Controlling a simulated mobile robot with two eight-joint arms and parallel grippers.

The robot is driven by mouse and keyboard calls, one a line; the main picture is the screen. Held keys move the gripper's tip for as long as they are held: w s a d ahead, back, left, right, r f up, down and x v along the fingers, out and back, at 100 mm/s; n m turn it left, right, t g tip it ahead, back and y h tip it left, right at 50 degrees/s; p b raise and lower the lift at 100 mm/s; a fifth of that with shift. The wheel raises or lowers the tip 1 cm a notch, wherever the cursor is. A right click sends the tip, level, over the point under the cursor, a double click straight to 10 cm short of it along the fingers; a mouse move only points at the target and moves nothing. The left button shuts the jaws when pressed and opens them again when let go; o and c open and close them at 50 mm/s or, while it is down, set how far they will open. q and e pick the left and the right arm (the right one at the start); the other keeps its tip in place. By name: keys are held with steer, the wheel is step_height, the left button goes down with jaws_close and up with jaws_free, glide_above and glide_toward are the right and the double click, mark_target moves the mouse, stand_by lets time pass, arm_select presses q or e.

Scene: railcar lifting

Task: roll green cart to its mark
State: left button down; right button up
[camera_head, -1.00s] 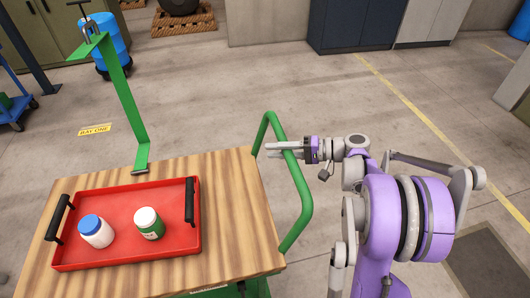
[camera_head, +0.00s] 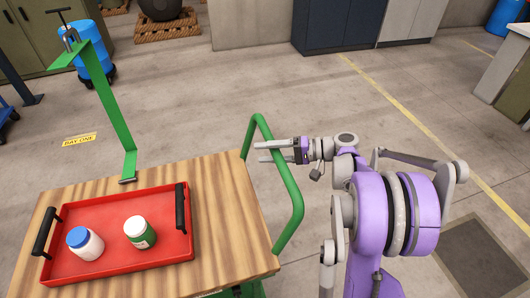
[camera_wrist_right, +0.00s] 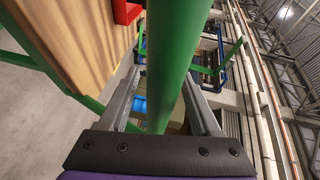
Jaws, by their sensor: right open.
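The green cart has a wooden top (camera_head: 225,200) and a green tube handle (camera_head: 289,190) on its right side. My right gripper (camera_head: 258,152) is at the handle, open, its two fingers spread with the green tube passing between them. In the right wrist view the handle tube (camera_wrist_right: 176,60) runs down between the gray fingers (camera_wrist_right: 162,110), which have not closed on it. A yellow floor label (camera_head: 80,139) reading BAY ONE lies beyond the cart, to the left. My left gripper is out of view.
A red tray (camera_head: 155,262) with black handles stands on the cart top, holding a blue-lidded jar (camera_head: 85,243) and a green-and-white jar (camera_head: 140,232). A green post (camera_head: 118,110) rises from the far edge. A blue barrel (camera_head: 95,60) stands behind. Open concrete floor lies beyond the cart.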

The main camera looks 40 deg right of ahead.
steer(key=v, duration=1)
steer(key=shift+s+d+r, duration=0.1)
steer(key=shift+s+d, duration=0.05)
